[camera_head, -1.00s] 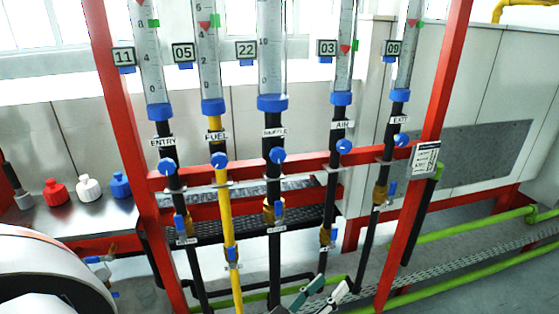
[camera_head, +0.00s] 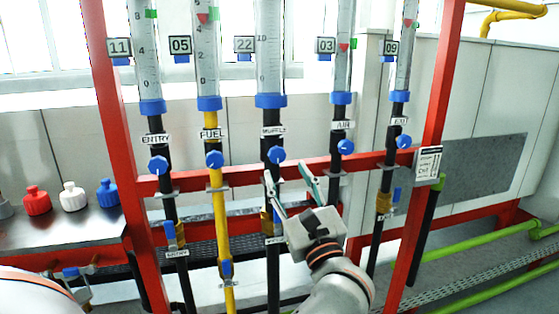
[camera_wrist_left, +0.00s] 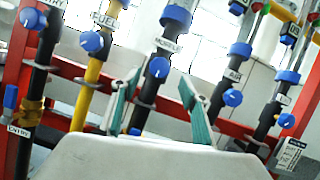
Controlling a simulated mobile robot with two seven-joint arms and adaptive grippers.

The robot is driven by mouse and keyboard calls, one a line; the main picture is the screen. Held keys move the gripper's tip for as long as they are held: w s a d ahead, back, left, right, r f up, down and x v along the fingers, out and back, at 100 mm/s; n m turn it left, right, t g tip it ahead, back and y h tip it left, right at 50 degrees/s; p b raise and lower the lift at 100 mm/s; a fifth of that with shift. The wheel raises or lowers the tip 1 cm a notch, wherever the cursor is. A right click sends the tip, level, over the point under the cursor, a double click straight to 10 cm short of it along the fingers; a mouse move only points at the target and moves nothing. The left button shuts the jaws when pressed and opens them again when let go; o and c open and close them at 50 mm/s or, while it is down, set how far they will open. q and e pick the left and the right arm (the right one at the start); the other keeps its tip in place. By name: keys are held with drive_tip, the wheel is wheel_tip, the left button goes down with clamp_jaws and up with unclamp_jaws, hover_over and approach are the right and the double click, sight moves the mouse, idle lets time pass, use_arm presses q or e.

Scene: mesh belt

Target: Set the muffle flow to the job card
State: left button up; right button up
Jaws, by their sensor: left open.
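The muffle flowmeter (camera_head: 269,60) is a clear tube with a blue collar, second label "MUFFLE" (camera_head: 273,131) and tag 22 (camera_head: 245,45). Its round blue knob (camera_head: 276,154) sits on the black pipe; it also shows in the left wrist view (camera_wrist_left: 159,67). My left gripper (camera_head: 285,170) is open, its teal fingers just below and in front of that knob. In the wrist view the knob lies between the fingertips (camera_wrist_left: 160,77); contact cannot be told. The job card (camera_head: 428,164) hangs on the right red post, its text too small to read. My right gripper is not in view.
Similar knobs for entry (camera_head: 158,165), fuel (camera_head: 214,159), air (camera_head: 345,147) and exit (camera_head: 403,142) stand on either side. A red crossbar (camera_head: 240,178) runs behind the pipes. Red, white and blue bottles (camera_head: 73,196) stand on the bench at left.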

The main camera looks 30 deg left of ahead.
sight(279, 158)
use_arm(q)
drive_tip(key=p+x, duration=0.1)
drive_tip(key=x, duration=0.5)
drive_tip(key=shift+r, duration=0.15)
drive_tip(key=shift+w+a+r, duration=0.1)
drive_tip(key=shift+a, duration=0.2)
drive_tip(key=shift+w+a, duration=0.1)
drive_tip(key=shift+w, duration=0.05)
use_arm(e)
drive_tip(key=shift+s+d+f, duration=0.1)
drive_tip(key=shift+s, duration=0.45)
